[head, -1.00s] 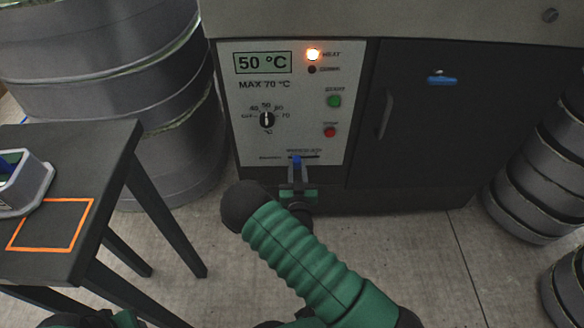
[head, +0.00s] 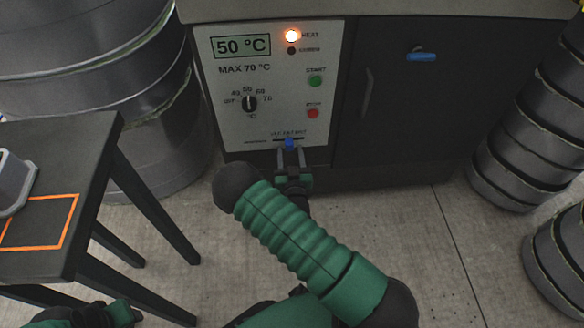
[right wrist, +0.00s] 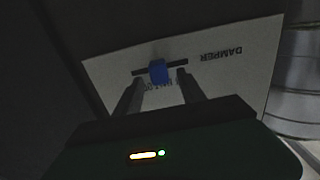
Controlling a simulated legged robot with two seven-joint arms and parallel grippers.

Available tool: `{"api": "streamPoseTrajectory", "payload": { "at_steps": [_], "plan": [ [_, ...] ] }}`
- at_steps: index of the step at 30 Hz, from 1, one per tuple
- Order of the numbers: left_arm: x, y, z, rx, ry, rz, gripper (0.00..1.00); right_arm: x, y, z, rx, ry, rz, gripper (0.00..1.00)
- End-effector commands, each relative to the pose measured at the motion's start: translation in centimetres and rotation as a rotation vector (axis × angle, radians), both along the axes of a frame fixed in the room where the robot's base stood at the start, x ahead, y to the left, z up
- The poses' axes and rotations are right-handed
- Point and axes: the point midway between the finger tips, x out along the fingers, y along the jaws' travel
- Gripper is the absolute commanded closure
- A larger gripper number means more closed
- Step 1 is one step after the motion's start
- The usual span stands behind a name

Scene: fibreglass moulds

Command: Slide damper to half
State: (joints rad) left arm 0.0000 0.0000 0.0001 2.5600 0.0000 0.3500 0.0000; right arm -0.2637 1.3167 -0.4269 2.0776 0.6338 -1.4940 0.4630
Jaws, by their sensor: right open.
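The damper is a small blue slider knob (head: 289,143) in a short horizontal slot low on the white control panel (head: 237,62). In the head view the knob is near the middle of its slot. My right gripper (head: 291,156) is open at the panel, its two fingers pointing at the knob. In the right wrist view the blue knob (right wrist: 158,71) shows between and just beyond the open fingertips (right wrist: 157,79); I cannot tell whether they touch it. Part of my left arm and gripper (head: 112,314) shows at the bottom left; its jaws are unclear.
The panel shows 50 °C, a lit HEAT lamp (head: 291,36), a dial (head: 249,103), a green button (head: 315,81) and a red button (head: 312,113). A dark door (head: 420,110) is to the right. A table (head: 85,150) stands left. Stacked grey moulds (head: 520,150) flank the cabinet.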

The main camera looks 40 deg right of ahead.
Motion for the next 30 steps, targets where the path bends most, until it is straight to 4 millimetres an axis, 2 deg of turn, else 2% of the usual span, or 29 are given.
{"api": "streamPoseTrajectory", "payload": {
  "at_steps": [6, 15, 21, 30],
  "plan": [
    [0.0, 0.0, 2.6, 0.0, 0.0, 0.0, 0.64, -4.8, 3.0, 0.4, 0.001, 0.009, 0.001, 0.53],
    [0.0, 0.0, 4.9, 0.0, 0.0, 0.0, 0.64, -11.7, 7.1, 0.2, 0.001, 0.007, 0.001, 0.53],
    [0.0, 0.0, 5.2, 0.0, 0.0, 0.0, 0.64, -13.4, 8.2, 0.0, 0.0, 0.004, 0.0, 0.53],
    [0.0, 0.0, 5.1, 0.0, 0.0, 0.0, 0.64, -13.5, 8.3, -0.1, 0.0, 0.002, 0.0, 0.53]
  ]
}}
